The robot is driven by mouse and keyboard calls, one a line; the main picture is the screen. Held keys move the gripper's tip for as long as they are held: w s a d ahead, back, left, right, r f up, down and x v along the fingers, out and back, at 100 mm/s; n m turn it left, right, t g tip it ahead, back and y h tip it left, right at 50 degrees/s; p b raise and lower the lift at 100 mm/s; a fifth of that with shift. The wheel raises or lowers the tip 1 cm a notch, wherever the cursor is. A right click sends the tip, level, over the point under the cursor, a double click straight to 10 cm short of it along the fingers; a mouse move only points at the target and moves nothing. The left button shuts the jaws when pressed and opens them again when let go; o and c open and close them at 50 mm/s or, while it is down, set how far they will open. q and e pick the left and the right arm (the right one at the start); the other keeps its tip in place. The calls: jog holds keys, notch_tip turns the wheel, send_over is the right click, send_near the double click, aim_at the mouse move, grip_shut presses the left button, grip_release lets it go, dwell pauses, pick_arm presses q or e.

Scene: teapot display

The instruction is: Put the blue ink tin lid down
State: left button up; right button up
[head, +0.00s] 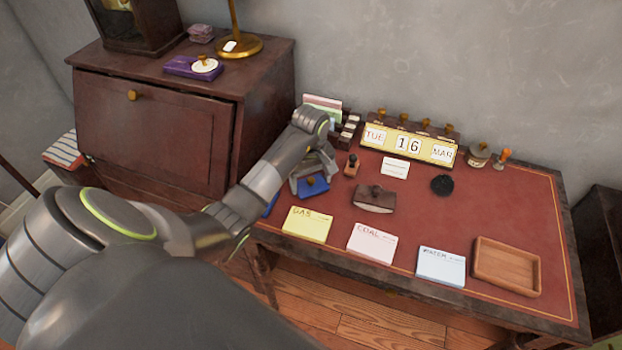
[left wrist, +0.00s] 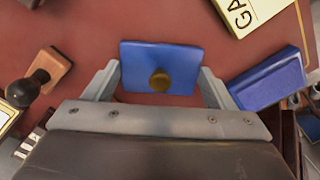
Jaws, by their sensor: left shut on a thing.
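My left gripper (head: 311,181) is shut on the blue ink tin lid (head: 312,186), over the left part of the red desk top. In the left wrist view, the flat blue lid (left wrist: 143,68) with its round brass knob sits between the two fingers, which press on its left and right edges. I cannot tell whether its underside touches the desk. A blue tin (left wrist: 270,78) lies to the right of the fingers in that view; in the head view only a bit of it (head: 270,205) shows beside my arm. My right gripper is not in view.
Gas (head: 307,225), coal (head: 371,243) and water (head: 441,266) card stacks line the front of the desk (head: 500,205). A blotter (head: 374,199), stamp (head: 351,165), calendar (head: 408,145) and wooden tray (head: 506,266) stand around. Bare red surface lies between the blotter and tray.

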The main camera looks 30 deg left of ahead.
pick_arm(q)
jog(key=shift+f, duration=0.2)
jog(key=o, duration=0.9)
jog(key=shift+o, duration=0.4)
jog(key=shift+r, duration=0.15)
